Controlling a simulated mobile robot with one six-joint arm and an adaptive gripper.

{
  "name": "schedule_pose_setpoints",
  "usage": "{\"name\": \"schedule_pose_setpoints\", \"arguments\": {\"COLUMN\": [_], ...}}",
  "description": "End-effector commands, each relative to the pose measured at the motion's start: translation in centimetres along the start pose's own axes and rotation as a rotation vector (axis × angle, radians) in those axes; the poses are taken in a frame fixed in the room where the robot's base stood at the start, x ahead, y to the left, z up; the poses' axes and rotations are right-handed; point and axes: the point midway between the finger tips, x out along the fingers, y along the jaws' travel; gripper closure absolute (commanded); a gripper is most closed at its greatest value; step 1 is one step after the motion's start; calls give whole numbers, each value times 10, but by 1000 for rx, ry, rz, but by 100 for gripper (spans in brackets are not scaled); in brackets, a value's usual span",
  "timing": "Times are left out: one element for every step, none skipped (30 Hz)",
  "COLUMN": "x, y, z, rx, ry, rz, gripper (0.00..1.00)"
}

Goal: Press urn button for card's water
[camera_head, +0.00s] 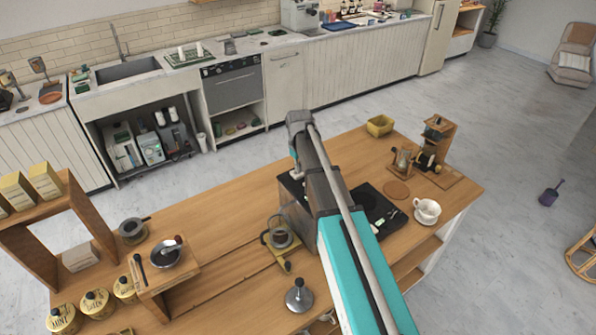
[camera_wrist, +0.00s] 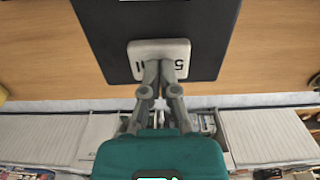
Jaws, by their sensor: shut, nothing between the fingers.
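In the wrist view my gripper (camera_wrist: 162,68) is shut and empty. Its fingertips overlap a pale square plate (camera_wrist: 147,47) with dark marks, one like a 5; the fingers cover its middle. I cannot tell whether they touch it. The plate sits on a dark panel (camera_wrist: 105,30), which seems to be the urn's. In the head view my arm hides the gripper and most of a dark boxy unit (camera_head: 289,187), perhaps the urn. A small white card-like block (camera_head: 81,257) stands under the wooden shelf at left; its writing is unreadable.
A glass vessel (camera_head: 281,237) stands left of my arm, near a metal tamper-like object (camera_head: 299,296). A white cup (camera_head: 427,211), a yellow basket (camera_head: 380,125) and a wooden stand (camera_head: 437,140) are to the right. The counter's left-centre has bare wood.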

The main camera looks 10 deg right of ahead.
Motion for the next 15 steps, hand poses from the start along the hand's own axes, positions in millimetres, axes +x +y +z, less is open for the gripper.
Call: {"name": "schedule_pose_setpoints", "arguments": {"x": [-4,-6,-8,-9,-10,-12,-13,-14,-16,-17,-19,-20,-22,-23,-24], "y": [0,0,0,0,0,0,0,0,0,0,0,0,0,0,0], "z": [0,0,0,0,0,0,0,0,0,0,0,0,0,0,0], "rx": [0,0,0,0,0,0,0,0,0,0,0,0,0,0,0], "ry": [0,0,0,0,0,0,0,0,0,0,0,0,0,0,0], "rz": [0,0,0,0,0,0,0,0,0,0,0,0,0,0,0], "gripper": [100,100,100,100,100,100,100,100,100,100,100,100,100,100,100]}}
